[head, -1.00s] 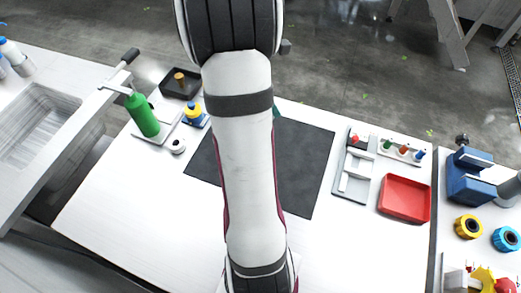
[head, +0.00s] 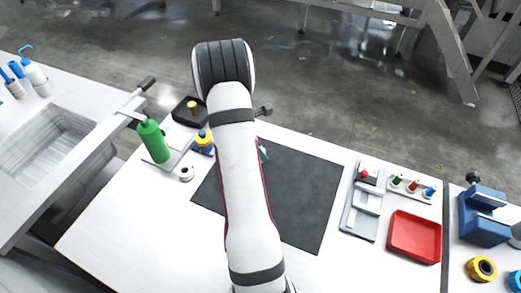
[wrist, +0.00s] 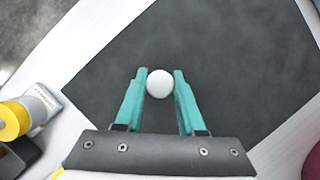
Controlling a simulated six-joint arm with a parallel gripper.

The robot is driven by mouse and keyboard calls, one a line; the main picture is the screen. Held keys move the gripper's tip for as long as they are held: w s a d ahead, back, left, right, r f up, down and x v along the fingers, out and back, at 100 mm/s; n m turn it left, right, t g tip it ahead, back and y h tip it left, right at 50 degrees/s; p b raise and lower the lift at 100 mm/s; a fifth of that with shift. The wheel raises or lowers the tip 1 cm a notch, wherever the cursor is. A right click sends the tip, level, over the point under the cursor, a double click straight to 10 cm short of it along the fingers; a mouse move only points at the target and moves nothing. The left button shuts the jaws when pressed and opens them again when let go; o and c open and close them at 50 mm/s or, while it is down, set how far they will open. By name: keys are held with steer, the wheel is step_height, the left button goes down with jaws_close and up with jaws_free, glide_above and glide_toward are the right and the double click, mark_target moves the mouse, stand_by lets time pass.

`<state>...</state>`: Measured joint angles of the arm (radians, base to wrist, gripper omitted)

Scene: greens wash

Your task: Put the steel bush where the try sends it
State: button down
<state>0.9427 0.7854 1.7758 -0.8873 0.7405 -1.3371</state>
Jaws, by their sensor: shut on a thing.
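My gripper (wrist: 159,84) has two teal fingers, closed on a pale, smooth round piece (wrist: 160,84) between the tips. I take this piece to be the steel bush; it shows end-on and no hole is visible. It is over the dark mat (wrist: 220,65), but its height above the mat cannot be told. In the head view, my arm hides most of the gripper; only a bit of teal (head: 263,150) shows at the mat's far edge.
A red tray (head: 415,236) and a rack of coloured pegs (head: 411,187) stand at right. The front left table is clear.

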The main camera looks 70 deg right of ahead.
steer(key=shift+f, duration=0.15)
steer(key=c, duration=0.5)
jaws_free()
